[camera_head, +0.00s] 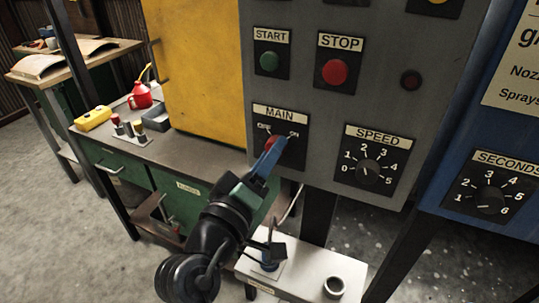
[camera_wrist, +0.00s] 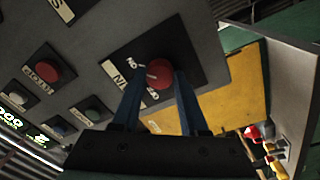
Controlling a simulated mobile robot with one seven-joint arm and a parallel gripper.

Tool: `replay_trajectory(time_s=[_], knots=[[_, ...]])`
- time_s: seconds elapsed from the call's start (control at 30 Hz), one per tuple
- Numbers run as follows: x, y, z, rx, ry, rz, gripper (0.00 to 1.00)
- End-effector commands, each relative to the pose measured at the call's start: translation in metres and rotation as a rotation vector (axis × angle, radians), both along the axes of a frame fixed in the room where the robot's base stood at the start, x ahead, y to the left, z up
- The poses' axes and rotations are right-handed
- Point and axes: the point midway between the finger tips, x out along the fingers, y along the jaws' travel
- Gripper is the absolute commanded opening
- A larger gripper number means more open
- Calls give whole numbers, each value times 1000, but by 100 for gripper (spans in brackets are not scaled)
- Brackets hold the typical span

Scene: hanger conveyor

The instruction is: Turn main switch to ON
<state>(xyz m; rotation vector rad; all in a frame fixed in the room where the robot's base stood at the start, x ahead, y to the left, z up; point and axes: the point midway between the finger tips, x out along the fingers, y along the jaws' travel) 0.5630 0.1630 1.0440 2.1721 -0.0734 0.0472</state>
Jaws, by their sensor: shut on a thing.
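The main switch is a red rotary knob (camera_head: 272,141) on a black plate under the label MAIN, on the grey control panel (camera_head: 222,200). OFF is marked at its upper left and ON at its upper right. My gripper (camera_head: 269,148) reaches up to it from below, and its blue fingers hide much of the knob. In the wrist view the red knob (camera_wrist: 166,76) sits between the two blue fingertips (camera_wrist: 159,80), which are shut on it. A small pale mark shows on the knob's face, but I cannot tell which label it points to.
Above the switch are a green START button (camera_head: 269,61) and a red STOP button (camera_head: 335,72). A SPEED dial (camera_head: 367,171) is to the right, and a SECONDS dial (camera_head: 490,200) is on the blue panel. A white ledge (camera_head: 310,270) lies below.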

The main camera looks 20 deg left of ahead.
Motion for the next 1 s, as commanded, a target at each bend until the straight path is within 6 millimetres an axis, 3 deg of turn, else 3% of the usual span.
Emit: replay_trajectory(time_s=[0.1, 0.13, 0.3, 0.67, 0.77, 1.0], knots=[[0, 0, -1, 2, 1, 0, 0], [0, 0, -1, 2, 1, 0, 45], [0, 0, -1, 1, 1, 1, 73], [-5, 1, -1, 0, 0, 1, 73], [-18, 1, -3, -1, 0, 1, 73], [-70, 3, -7, 0, 3, 3, 73]])
